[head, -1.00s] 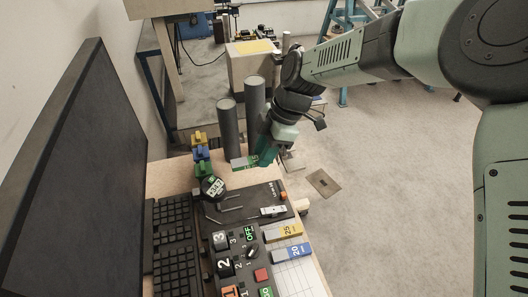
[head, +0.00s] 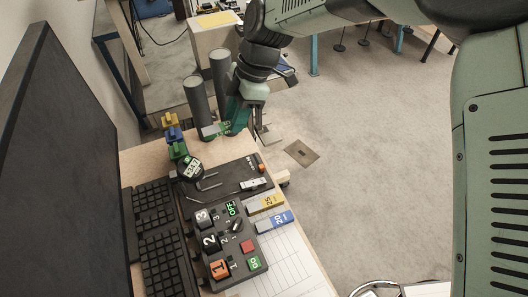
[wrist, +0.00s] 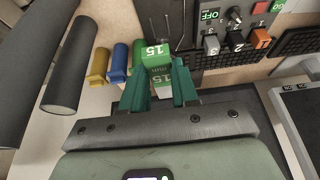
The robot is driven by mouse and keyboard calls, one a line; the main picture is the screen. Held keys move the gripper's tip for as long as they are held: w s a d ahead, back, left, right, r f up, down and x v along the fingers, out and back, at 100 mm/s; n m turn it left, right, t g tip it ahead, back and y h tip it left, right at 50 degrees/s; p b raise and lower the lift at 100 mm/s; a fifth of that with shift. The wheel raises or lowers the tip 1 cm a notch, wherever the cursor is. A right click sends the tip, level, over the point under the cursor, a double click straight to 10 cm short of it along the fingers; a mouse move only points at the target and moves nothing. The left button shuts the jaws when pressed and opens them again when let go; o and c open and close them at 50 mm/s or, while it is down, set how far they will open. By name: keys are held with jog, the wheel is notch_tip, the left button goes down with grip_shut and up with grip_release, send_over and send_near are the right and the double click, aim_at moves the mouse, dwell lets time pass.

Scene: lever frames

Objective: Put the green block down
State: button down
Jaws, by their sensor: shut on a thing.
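The green block (wrist: 156,58), marked 15 mm, is between the fingertips of my gripper (wrist: 158,82) in the wrist view. My gripper is shut on it. In the head view the block (head: 212,129) shows as a small green and white piece left of my gripper (head: 234,122), near the far end of the table and in front of the grey cylinders. I cannot tell whether its underside touches the table.
Two grey cylinders (head: 198,105) stand behind the block. Yellow, blue and green pieces (head: 173,133) stand in a row to its left. Nearer are a round display (head: 190,168), a black control panel (head: 225,240), yellow 25 and blue 20 blocks (head: 275,220) and keyboards (head: 155,215).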

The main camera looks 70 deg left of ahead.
jog(key=w+d+f, duration=0.2)
jog(key=d+f, duration=0.2)
jog(key=d, duration=0.2)
jog(key=w+d+f, duration=0.3)
jog(key=d, duration=0.3)
send_over(289, 240)
jog(key=w, duration=0.1)
notch_tip(289, 240, down, 9)
jog(key=shift+w+r, duration=0.15)
jog(key=shift+f, duration=2.15)
jog(key=shift+f, duration=0.15)
jog(key=c, duration=0.9)
grip_release()
jog(key=shift+o, duration=0.3)
jog(key=v, duration=1.2)
